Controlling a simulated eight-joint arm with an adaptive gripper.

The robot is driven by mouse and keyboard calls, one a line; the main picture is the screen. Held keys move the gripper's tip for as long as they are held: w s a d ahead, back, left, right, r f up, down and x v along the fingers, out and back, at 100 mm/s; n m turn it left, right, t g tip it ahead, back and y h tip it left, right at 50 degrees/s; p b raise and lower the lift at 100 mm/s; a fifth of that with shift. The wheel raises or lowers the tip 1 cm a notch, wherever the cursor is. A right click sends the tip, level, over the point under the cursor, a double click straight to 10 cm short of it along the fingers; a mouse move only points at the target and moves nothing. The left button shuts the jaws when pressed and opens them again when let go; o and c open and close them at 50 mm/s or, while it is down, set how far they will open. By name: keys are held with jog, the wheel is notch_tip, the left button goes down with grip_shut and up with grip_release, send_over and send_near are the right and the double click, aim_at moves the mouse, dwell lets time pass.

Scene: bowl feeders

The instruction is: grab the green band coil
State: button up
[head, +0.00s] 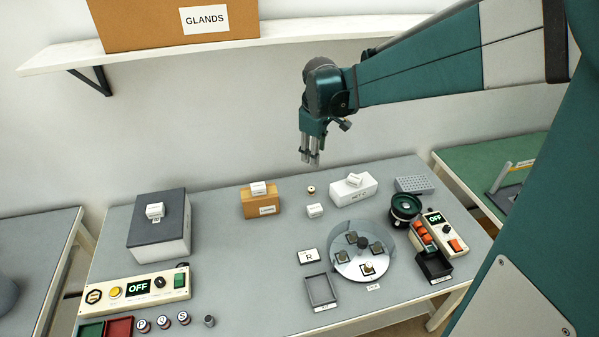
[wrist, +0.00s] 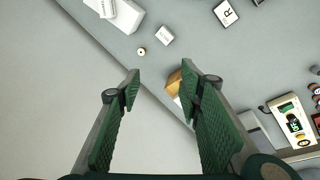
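My gripper (head: 311,158) hangs above the back edge of the table in the head view. In the wrist view my gripper (wrist: 160,76) is open, with nothing between its green pads. A small round coil-like piece (head: 311,189) stands on the table below my gripper. It is pale with a dark centre, and it also shows in the wrist view (wrist: 141,51), ahead of the fingertips and apart from them. It is too small to tell whether it has a green band. A dark round bowl with a green rim (head: 405,206) stands farther right.
A round disc (head: 346,268) with several dark pieces stands in front. A grey box (head: 158,226) is at left. A shelf (head: 300,29) hangs above.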

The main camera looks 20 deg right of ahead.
jog(key=w+d+f+n+g, duration=0.1)
jog(key=w+d+f+n, duration=0.15)
jog(key=w+f, duration=0.95)
jog(key=n+g+b, duration=0.1)
jog(key=n+g, duration=0.1)
jog(key=n, duration=0.2)
send_near(311, 188)
jog(key=shift+s+a+f+h, duration=0.25)
jog(key=shift+a+f+h, duration=0.05)
jog(key=shift+f, duration=0.05)
jog(key=shift+w+f, duration=0.15)
jog(key=shift+f, duration=0.3)
jog(key=shift+d+f, duration=0.2)
jog(key=shift+f, duration=1.05)
jog(key=shift+f, duration=0.15)
jog(key=shift+d+f, duration=0.2)
jog(key=shift+f, duration=1)
jog(key=shift+d+f, duration=0.2)
jog(key=shift+f, duration=1.05)
